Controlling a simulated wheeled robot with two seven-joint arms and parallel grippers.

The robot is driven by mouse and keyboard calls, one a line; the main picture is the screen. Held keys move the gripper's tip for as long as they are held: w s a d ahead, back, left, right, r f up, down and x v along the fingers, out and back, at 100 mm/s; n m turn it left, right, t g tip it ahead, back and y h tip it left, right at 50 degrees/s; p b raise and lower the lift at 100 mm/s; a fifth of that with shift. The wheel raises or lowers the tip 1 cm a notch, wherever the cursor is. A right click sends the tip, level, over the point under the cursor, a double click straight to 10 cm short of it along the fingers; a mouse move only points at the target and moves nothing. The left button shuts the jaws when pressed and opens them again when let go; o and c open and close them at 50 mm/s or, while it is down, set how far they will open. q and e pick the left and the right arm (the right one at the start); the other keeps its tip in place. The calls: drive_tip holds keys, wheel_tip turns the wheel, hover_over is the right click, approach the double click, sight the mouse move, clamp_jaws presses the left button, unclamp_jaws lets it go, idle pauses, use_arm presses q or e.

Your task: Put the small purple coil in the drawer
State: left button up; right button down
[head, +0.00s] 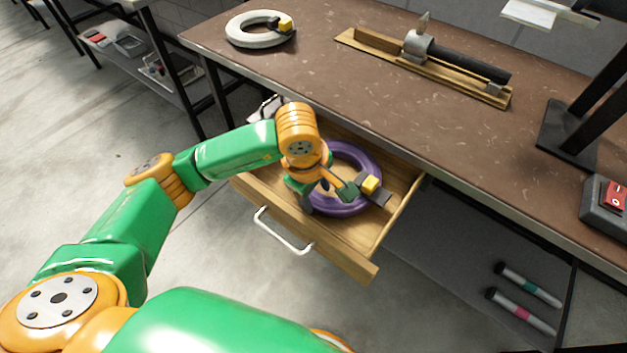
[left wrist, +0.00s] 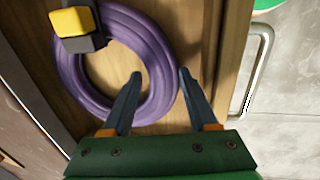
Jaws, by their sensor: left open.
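The purple coil (head: 366,157) lies inside the open wooden drawer (head: 398,222) below the workbench. It has a yellow and black clip on its right side in the head view. My left gripper (head: 328,196) is over the drawer at the coil. In the left wrist view the purple coil (left wrist: 112,22) lies flat on the drawer's wooden bottom. The fingers of my left gripper (left wrist: 158,75) are apart, one over the coil's open middle and one outside its ring. My right gripper is not in view.
A white coil (head: 238,31) with a yellow clip lies on the workbench (head: 330,85). A wooden board (head: 480,93) with a clamped tool is behind. A switch box (head: 605,205) sits at the right. Two markers (head: 520,311) lie on the lower shelf. The drawer handle (head: 282,232) faces me.

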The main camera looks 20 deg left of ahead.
use_arm(q)
wheel_tip(320, 180, up, 10)
drive_tip(key=s, duration=0.2)
drive_tip(key=shift+a+r, duration=0.25)
drive_tip(key=shift+a, duration=0.1)
drive_tip(key=shift+f, duration=0.1)
